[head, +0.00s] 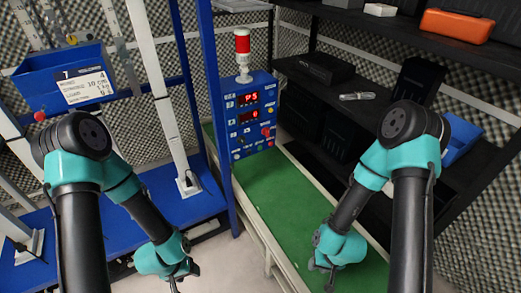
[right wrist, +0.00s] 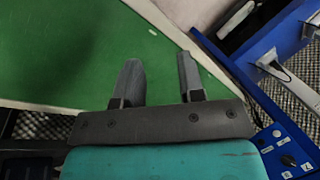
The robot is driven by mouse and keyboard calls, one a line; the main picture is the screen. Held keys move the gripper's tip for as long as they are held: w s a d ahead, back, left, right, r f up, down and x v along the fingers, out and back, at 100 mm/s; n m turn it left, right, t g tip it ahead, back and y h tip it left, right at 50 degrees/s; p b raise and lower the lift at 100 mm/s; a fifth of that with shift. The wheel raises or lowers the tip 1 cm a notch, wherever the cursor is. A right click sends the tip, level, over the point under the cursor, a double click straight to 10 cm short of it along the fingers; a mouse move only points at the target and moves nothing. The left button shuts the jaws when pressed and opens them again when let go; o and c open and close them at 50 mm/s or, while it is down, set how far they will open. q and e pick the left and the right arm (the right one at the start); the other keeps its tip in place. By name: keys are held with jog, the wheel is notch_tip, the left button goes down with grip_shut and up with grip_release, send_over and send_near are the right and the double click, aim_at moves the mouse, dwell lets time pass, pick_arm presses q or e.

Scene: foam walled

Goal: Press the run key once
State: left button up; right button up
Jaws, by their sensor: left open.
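The blue control panel (head: 252,117) stands at the far end of the green belt, with two red displays reading "PS" and "0". Small keys and a red knob (head: 266,131) sit on its face; I cannot tell which key is the run key. My left gripper (head: 178,282) is open, low at the bottom left of centre and well short of the panel. My right gripper (head: 322,276) is over the near part of the belt, away from the panel. In the right wrist view its two fingers (right wrist: 158,70) are apart with nothing between them.
A red and white signal lamp (head: 243,52) tops the panel. The green belt (head: 275,195) is bare between panel and right gripper. A blue post (head: 214,110) stands left of the panel. Dark shelves with an orange case (head: 457,26) line the right; a blue bin (head: 68,80) hangs left.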

grip_shut()
dwell(1.4)
